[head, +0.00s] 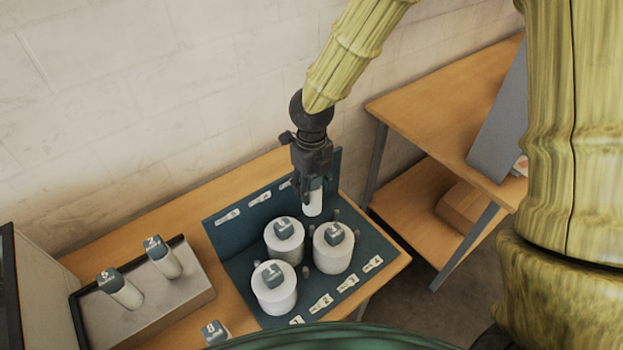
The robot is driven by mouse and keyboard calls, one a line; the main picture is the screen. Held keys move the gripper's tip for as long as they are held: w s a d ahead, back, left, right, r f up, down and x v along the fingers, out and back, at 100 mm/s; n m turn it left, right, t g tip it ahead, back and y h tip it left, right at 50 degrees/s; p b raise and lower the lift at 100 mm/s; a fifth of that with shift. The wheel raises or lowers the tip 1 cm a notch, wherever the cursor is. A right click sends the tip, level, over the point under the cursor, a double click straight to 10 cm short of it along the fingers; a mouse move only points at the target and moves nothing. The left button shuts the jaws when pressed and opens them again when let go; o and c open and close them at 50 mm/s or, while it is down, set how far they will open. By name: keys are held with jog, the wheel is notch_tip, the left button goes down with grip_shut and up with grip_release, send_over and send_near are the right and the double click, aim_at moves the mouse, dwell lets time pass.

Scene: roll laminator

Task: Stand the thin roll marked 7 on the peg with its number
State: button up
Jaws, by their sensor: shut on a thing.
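My gripper (313,180) points down over the back right part of a dark blue-green peg board (240,250). It is shut on a thin white roll (313,204), which looks upright. The roll's number is hidden by the gripper. I cannot tell whether the roll is around a peg or above the board. Three thick white rolls stand on the board: one marked 1 (274,293), and two others (284,245) (333,251) whose numbers are hard to read. White number labels (321,303) lie along the front edge, and more labels are on the back panel.
A grey tray (190,303) at left holds thin rolls marked 5 (122,292) and 2 (165,261). A roll marked 8 (215,333) is at the bottom edge. Short bare pegs (306,271) show between the thick rolls. A wooden shelf table (420,120) stands at right.

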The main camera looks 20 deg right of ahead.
jog(key=shift+s+f, duration=0.2)
jog(key=shift+f, duration=0.3)
jog(key=shift+s+f, duration=0.15)
jog(key=shift+f, duration=0.35)
jog(key=shift+w+f+b, duration=0.1)
jog(key=shift+f+b, duration=3)
jog(key=shift+f, duration=0.4)
jog(key=shift+f, duration=1.2)
jog(key=shift+f, duration=0.25)
